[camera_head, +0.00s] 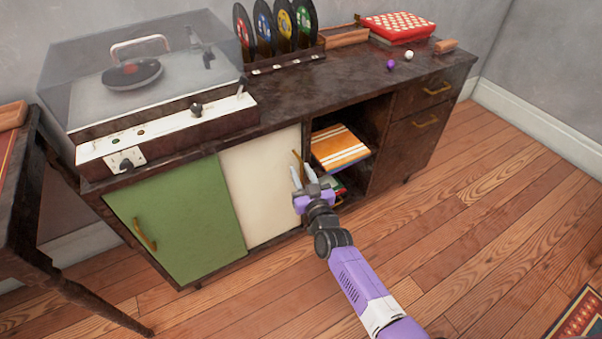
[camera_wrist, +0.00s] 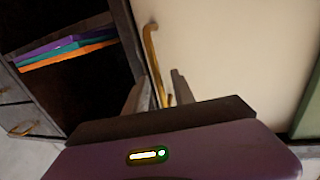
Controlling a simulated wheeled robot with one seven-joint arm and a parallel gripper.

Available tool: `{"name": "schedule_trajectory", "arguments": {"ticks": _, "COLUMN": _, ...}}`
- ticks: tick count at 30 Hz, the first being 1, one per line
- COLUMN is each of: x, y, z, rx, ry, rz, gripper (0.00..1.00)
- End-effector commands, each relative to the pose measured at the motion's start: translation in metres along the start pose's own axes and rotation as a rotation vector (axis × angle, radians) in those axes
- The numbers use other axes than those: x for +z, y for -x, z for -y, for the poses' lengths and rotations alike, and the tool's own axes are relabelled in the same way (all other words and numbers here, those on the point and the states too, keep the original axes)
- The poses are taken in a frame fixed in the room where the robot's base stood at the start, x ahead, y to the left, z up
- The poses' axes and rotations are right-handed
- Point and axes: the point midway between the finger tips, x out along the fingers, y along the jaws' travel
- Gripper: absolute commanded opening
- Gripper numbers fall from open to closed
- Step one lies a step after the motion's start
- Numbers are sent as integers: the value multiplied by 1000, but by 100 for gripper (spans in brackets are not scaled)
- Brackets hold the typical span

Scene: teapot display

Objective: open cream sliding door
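The cream sliding door (camera_head: 262,190) stands between the green door and an open shelf bay on the dark cabinet. It fills much of the wrist view (camera_wrist: 240,50). Its brass handle (camera_head: 297,168) is an upright bar near the edge beside the open bay. My gripper (camera_head: 301,178) is at this handle, its fingers pointing toward the door. In the wrist view, the handle (camera_wrist: 153,60) runs down between the two separated fingers (camera_wrist: 160,95). The lower part of the handle is partly hidden by my gripper, and contact is unclear.
The green door (camera_head: 180,220) has its own brass handle at left. The open bay holds an orange-striped item (camera_head: 340,148). Brass-handled drawers (camera_head: 425,112) are at right. A turntable (camera_head: 150,85) and upright records (camera_head: 275,28) stand on top.

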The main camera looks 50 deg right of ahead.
Motion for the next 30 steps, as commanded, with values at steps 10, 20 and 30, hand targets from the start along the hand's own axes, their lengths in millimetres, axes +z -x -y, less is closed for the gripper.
{"name": "schedule_trajectory", "arguments": {"ticks": 10, "x": 0, "y": -3, "z": 0, "rx": 0, "ry": 0, "rz": 0, "gripper": 24}}
{"name": "schedule_trajectory", "arguments": {"ticks": 20, "x": 0, "y": -2, "z": 0, "rx": 0, "ry": 0, "rz": 0, "gripper": 0}}
{"name": "schedule_trajectory", "arguments": {"ticks": 30, "x": 0, "y": -2, "z": 0, "rx": 0, "ry": 0, "rz": 0, "gripper": 0}}
